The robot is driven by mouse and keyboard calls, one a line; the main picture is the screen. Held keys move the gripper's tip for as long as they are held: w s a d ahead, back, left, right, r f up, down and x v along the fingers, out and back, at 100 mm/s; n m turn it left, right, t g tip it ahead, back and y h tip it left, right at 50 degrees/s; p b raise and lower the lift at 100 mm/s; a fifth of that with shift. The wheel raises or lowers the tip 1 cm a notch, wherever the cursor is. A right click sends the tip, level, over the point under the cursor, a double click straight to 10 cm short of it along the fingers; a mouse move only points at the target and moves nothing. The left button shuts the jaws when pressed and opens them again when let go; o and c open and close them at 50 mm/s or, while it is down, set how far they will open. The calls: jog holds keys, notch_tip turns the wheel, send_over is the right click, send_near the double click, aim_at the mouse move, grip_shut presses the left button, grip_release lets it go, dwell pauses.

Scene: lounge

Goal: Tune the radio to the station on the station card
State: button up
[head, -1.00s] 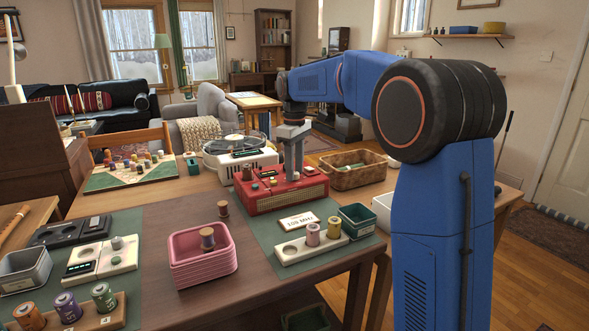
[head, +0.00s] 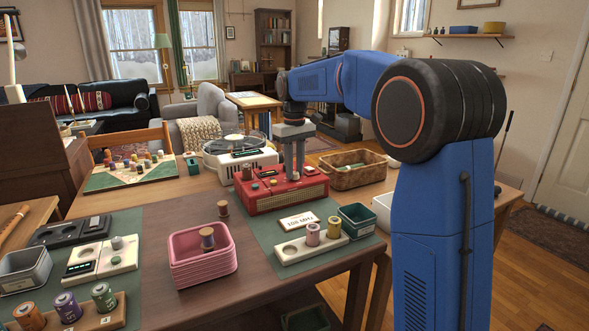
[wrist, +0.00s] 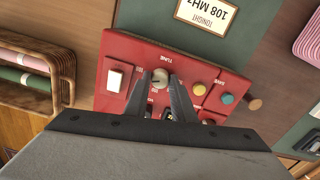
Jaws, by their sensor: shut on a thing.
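The red radio (head: 258,206) stands on the table, with a dark display (head: 268,173) too small to read. In the wrist view, the radio's red top (wrist: 118,54) shows the word TUNE beside a grey tuning knob (wrist: 160,77). My gripper (wrist: 160,81) is shut on this knob, one finger on each side; it also shows pointing down onto the radio in the head view (head: 294,178). The display is mostly hidden behind my gripper in the wrist view. The station card (head: 299,222) reads 108 MHz and lies in front of the radio; it also shows in the wrist view (wrist: 232,22).
A pink basket (head: 203,268), a spool block (head: 290,256) and a green bin (head: 358,219) are in front. A white switch (wrist: 114,81) and coloured buttons flank the knob.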

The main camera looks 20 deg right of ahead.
aim_at(295, 172)
jog(key=shift+m, duration=2.2)
jog(key=o, duration=1.1)
jog(key=shift+c, duration=0.2)
notch_tip(295, 172, up, 17)
jog(key=shift+r, duration=0.2)
